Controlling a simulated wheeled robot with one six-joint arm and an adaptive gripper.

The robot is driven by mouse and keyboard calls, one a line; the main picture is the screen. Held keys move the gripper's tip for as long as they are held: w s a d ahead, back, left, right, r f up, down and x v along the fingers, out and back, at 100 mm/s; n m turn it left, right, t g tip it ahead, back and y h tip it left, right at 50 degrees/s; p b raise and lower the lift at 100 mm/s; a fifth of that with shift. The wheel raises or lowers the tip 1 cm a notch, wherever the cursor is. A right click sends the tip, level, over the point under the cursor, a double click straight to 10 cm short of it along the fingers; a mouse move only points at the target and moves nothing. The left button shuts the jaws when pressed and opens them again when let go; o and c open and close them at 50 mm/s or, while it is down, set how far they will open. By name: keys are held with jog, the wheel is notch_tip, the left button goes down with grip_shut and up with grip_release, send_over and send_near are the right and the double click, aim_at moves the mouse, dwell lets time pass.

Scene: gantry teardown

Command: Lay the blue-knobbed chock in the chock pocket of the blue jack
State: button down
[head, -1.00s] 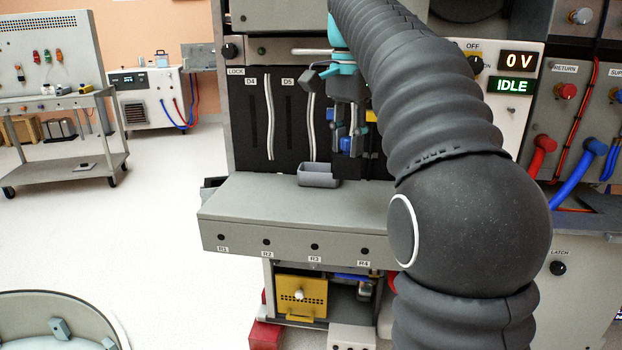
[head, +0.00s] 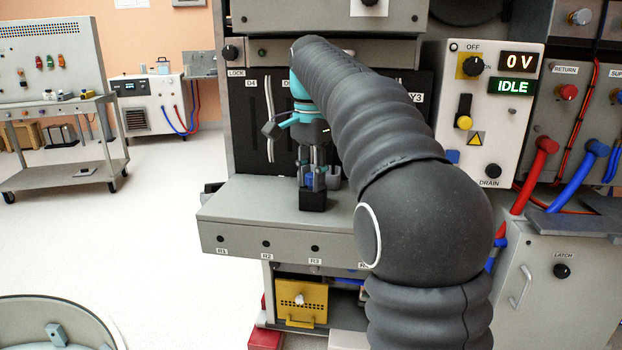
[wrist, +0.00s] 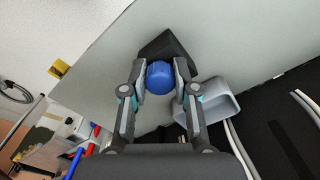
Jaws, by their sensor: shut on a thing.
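My gripper (head: 313,172) is shut on the blue knob of a black chock (head: 313,201), and the chock hangs below the fingers. In the wrist view the blue knob (wrist: 159,77) sits between the fingertips, with the dark chock body (wrist: 168,46) beyond it. The chock is at the top of the grey bench ledge (head: 250,205); I cannot tell whether it touches the ledge or is just above it. I cannot make out the blue jack or its chock pocket for certain; only a partly hidden blue part (head: 345,281) shows beneath the ledge.
A small grey bin (head: 335,178) stands close behind the chock and shows in the wrist view (wrist: 215,102). A yellow block (head: 300,300) and red foot (head: 265,338) lie under the ledge. Red and blue hoses (head: 570,185) are on the right. Open floor lies left.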

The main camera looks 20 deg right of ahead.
jog(key=c, duration=0.9)
grip_release()
jog(key=shift+f, duration=0.1)
notch_tip(320, 180, up, 7)
jog(key=shift+r+p, duration=0.2)
jog(key=shift+p, duration=0.9)
jog(key=shift+r, duration=0.25)
